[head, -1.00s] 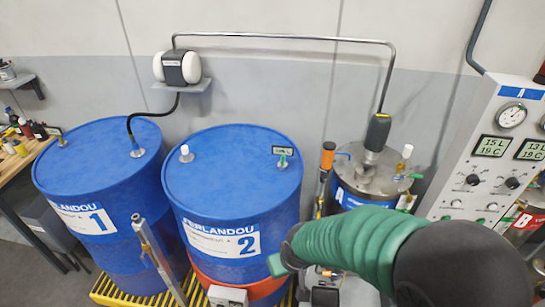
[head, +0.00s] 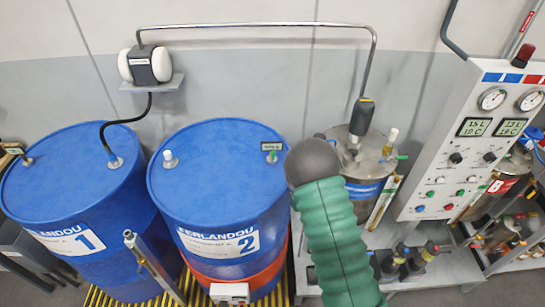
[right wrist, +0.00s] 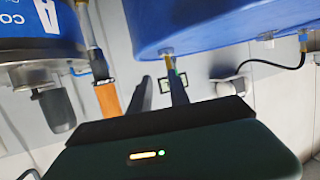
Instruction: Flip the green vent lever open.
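The small green vent lever (head: 272,156) stands on top of blue drum 2 (head: 205,185), at its right rear, beside a small dark label (head: 271,146). My right arm reaches up from the bottom in the head view; its dark wrist is just right of the lever and hides the gripper. In the right wrist view my right gripper (right wrist: 161,88) shows two dark fingers with a gap between them, apparently empty. A brass fitting with a bit of green (right wrist: 170,58) appears close to the fingertips; contact cannot be told. My left gripper is not in view.
A metal tank (head: 372,155) stands right of my wrist, with a pipe (head: 370,70) dropping into it. The control panel (head: 470,165) is farther right. Drum 1 (head: 50,190) stands left. An orange handle (right wrist: 107,98) is near my fingers in the right wrist view.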

